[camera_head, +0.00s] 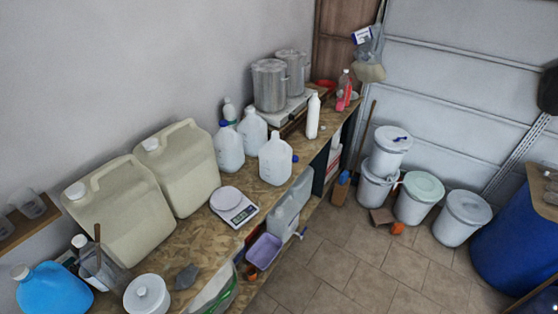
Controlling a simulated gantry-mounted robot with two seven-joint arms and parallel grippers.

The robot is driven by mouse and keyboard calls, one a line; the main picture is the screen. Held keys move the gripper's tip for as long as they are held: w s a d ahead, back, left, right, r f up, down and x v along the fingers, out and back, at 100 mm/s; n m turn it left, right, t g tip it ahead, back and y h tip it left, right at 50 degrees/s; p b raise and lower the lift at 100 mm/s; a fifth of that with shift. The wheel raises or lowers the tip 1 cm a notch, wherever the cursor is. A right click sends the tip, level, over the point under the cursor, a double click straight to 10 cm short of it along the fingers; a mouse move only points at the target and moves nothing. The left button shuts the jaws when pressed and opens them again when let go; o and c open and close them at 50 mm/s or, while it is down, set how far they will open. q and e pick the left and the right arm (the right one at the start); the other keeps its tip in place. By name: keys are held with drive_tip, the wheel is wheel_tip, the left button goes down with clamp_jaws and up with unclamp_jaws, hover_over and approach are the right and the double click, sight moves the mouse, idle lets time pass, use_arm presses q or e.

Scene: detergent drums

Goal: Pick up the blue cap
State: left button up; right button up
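A small dark blue cap (295,158) shows at the bench's front edge, just right of a white jug (274,163); it looks loose, but whether it touches the jug is too small to tell. Another blue cap (224,123) sits on top of a white jug (229,150) nearer the wall. A small blue item (400,138) also lies on the lid of a white bucket (388,152); its kind is unclear. Neither of my grippers is in view.
The chipboard bench (268,199) runs along the wall. It carries large beige canisters (188,172), a scale (234,205), metal pots (268,86) and a white bottle (312,117). Several buckets and a blue drum (510,245) stand on the floor. Tiled floor (345,265) is open in front.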

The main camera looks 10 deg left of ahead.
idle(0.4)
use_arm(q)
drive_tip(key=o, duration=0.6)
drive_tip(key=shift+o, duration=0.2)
